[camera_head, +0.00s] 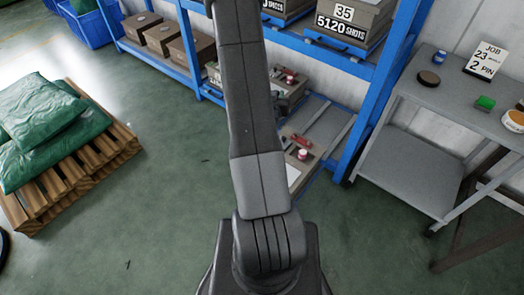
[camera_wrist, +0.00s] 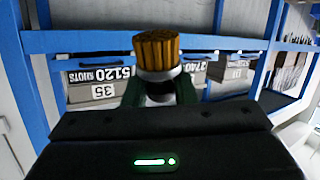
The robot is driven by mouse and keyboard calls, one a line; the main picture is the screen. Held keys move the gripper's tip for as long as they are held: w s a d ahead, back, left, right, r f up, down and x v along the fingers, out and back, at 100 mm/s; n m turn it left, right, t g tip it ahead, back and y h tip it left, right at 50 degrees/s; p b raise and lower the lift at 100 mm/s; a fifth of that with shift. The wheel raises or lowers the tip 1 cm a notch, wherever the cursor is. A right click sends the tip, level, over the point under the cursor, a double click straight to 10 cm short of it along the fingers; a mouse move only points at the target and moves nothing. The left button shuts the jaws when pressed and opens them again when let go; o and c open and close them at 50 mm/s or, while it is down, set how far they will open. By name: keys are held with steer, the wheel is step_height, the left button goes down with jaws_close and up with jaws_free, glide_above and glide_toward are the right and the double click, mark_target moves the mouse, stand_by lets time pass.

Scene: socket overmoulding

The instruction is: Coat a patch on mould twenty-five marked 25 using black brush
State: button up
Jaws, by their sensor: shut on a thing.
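My gripper (camera_wrist: 160,92) shows in the wrist view, shut on a brush (camera_wrist: 157,50). The brush has tan-orange bristles, a pale ferrule and a dark handle part between the jaws. The bristles point away from the gripper body, toward the blue shelving. In the head view my arm hides most of the gripper and the brush cannot be made out. A mould box marked 35 (camera_head: 346,20) with 5120 shots stands on the shelf. It also shows upside down in the wrist view (camera_wrist: 100,78). I cannot make out a mould marked 25 in either view.
A blue rack (camera_head: 375,95) holds mould boxes, with brown boxes (camera_head: 163,38) further left. Small red items and a jar (camera_head: 302,154) sit low on the rack. A grey table (camera_head: 455,90) with a job card (camera_head: 486,60) stands right. A pallet (camera_head: 85,165) with green sacks stands left.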

step_height(320, 180, down, 32)
steer(key=w+m+g+h+b, duration=0.2)
steer(key=m+h+b, duration=0.3)
steer(key=b, duration=1.4)
steer(key=a+m, duration=0.1)
steer(key=m, duration=0.2)
steer(key=shift+f, duration=0.15)
steer(key=shift+w+d, duration=0.1)
